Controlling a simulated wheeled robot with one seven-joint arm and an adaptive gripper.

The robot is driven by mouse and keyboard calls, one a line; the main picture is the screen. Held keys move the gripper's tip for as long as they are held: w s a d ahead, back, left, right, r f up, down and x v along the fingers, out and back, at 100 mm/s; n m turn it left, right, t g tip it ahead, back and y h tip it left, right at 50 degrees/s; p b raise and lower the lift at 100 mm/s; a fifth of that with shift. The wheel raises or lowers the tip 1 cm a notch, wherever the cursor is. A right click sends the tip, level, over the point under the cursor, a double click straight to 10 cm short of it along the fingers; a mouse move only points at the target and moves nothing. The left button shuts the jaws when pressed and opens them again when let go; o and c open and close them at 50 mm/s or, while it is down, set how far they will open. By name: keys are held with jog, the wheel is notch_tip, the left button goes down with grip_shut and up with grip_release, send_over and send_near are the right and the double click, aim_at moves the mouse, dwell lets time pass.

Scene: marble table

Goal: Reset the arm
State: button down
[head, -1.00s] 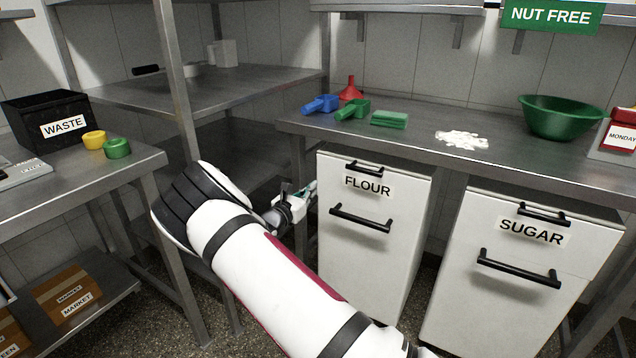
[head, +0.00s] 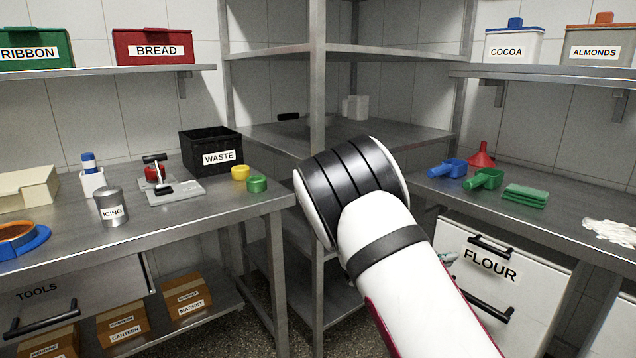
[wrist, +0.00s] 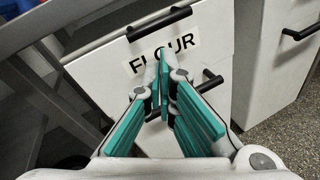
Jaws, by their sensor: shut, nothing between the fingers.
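My gripper (wrist: 162,85) shows in the wrist view with its teal-padded fingers drawn together and nothing between them. It is in front of the white flour bin (wrist: 215,65), near the bin's FLOUR label. I cannot tell from this view how far it is from the bin's front. In the head view my arm crosses the lower middle and hides most of the gripper; only a small tip shows beside the flour bin (head: 490,238).
A left table (head: 190,220) holds a black waste box (head: 211,146), a yellow tape roll (head: 240,172) and a green one (head: 257,184). A right counter (head: 560,205) holds blue and green scoops, a red funnel (head: 481,153) and green cloths (head: 525,196). A metal shelf rack stands between them.

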jog(key=s+d+r+m+g+y, duration=0.1)
jog(key=s+r+m+g+y, duration=0.4)
jog(key=s, duration=0.7)
jog(key=s+r+m+g+y, duration=0.2)
jog(key=s+r+m, duration=0.45)
jog(key=s, duration=0.55)
jog(key=s+a+m+t+y, duration=0.1)
jog(key=s+a+m+y, duration=0.15)
jog(key=s+a, duration=0.4)
jog(key=s+a+r+m+t+y, duration=0.1)
jog(key=s+a+m+y, duration=0.15)
jog(key=s, duration=0.75)
jog(key=s+a+m+t+y, duration=0.1)
jog(key=s+a+m+y, duration=0.15)
jog(key=s+a, duration=0.4)
notch_tip(320, 180, up, 26)
jog(key=s+d+n+t+p, duration=0.1)
jog(key=d+t+p, duration=0.1)
jog(key=p, duration=2.1)
jog(key=shift+s+f+t+y+p, duration=0.15)
jog(key=shift+f+t+y+p, duration=0.15)
jog(key=shift+t, duration=0.3)
